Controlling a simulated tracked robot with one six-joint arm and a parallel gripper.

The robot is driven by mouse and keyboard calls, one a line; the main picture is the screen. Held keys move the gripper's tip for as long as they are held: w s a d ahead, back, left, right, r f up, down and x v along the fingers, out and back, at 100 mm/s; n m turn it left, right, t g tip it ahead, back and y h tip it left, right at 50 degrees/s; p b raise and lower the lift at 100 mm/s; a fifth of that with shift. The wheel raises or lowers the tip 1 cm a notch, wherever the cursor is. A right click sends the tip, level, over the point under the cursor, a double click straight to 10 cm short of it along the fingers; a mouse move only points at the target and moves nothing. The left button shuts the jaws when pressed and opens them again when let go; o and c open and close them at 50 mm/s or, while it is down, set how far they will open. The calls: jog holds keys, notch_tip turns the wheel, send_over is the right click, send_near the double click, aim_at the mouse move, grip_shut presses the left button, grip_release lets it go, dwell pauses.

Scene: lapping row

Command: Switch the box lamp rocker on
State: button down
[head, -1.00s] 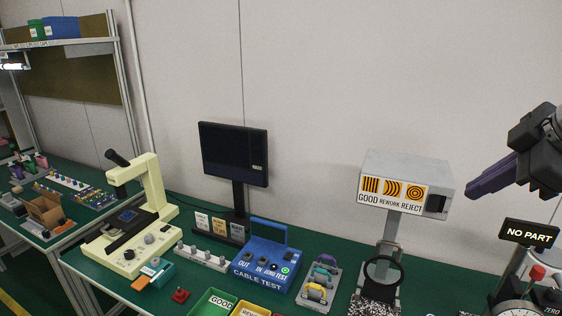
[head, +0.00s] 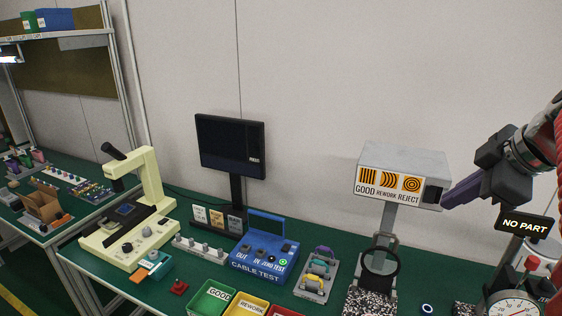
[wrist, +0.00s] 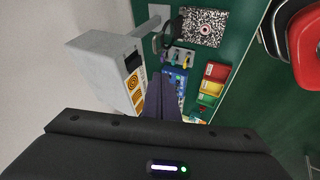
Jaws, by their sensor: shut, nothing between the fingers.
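The grey box lamp (head: 407,158) stands on a post, its front labelled GOOD, REWORK, REJECT. My fingers (wrist: 162,108) appear beside that face. Whether the rocker is on or off is too small to tell.
A round magnifier ring (head: 380,261) is below the box. A NO PART sign (head: 524,225) and a dial gauge (head: 514,306) stand below my arm at right. A blue cable tester (head: 264,249), a monitor (head: 230,146) and a microscope (head: 146,190) are further left.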

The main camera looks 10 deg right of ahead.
aim_at(430, 195)
jog(key=shift+w+d+f, duration=0.4)
jog(key=shift+w+f, duration=0.3)
jog(key=shift+w, duration=0.3)
jog(key=shift+w+d+f, duration=0.35)
jog(key=shift+w+f, duration=0.4)
jog(key=shift+w, duration=0.2)
jog(key=shift+w+d+f, duration=0.4)
jog(key=shift+w+f, duration=0.3)
jog(key=shift+w, duration=0.3)
